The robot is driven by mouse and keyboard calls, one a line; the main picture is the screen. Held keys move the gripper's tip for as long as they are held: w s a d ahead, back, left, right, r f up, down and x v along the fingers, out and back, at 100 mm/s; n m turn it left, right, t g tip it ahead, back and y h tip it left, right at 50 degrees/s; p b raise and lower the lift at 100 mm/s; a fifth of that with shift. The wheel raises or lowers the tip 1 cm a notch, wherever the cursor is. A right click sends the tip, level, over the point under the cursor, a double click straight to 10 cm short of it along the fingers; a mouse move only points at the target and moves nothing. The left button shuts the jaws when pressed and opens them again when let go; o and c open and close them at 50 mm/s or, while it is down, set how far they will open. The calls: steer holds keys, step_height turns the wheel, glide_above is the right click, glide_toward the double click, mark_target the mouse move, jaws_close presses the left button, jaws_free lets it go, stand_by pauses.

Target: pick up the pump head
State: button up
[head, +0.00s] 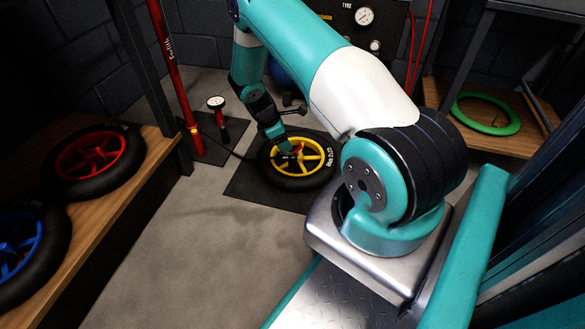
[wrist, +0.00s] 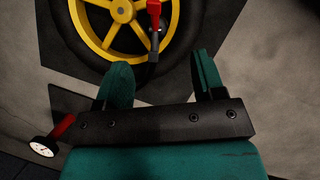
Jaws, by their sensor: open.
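The pump head (wrist: 153,12), a small red piece with a black end, shows in the wrist view over the right part of the yellow wheel (wrist: 108,40). My gripper (wrist: 163,75) is open and empty there. The pump head's black end lies just beyond the gap between its fingertips, apart from both. In the head view my gripper (head: 283,147) is above the yellow wheel (head: 272,165), which lies flat in its black tyre. A bit of red shows by the fingers there, but the pump head is mostly hidden.
The wheel lies on a dark mat (head: 240,190). A red pump (head: 172,70) with a gauge (head: 216,102) stands to its left. A wooden shelf (head: 95,235) at left holds red (head: 90,155) and blue (head: 15,250) wheels. A green rim (head: 487,113) lies at right. The floor in front is clear.

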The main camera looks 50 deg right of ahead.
mark_target(291, 153)
steer(key=b+x, duration=0.2)
steer(key=x, duration=0.3)
steer(key=shift+d+f, duration=0.1)
steer(key=shift+f, duration=0.15)
steer(key=b+x, duration=0.5)
steer(key=shift+w+f, duration=0.1)
steer(key=shift+w, duration=0.25)
jaws_close()
steer(key=shift+r, duration=0.25)
step_height(291, 153, up, 20)
steer(key=p, duration=1.1)
steer(key=shift+p, duration=0.4)
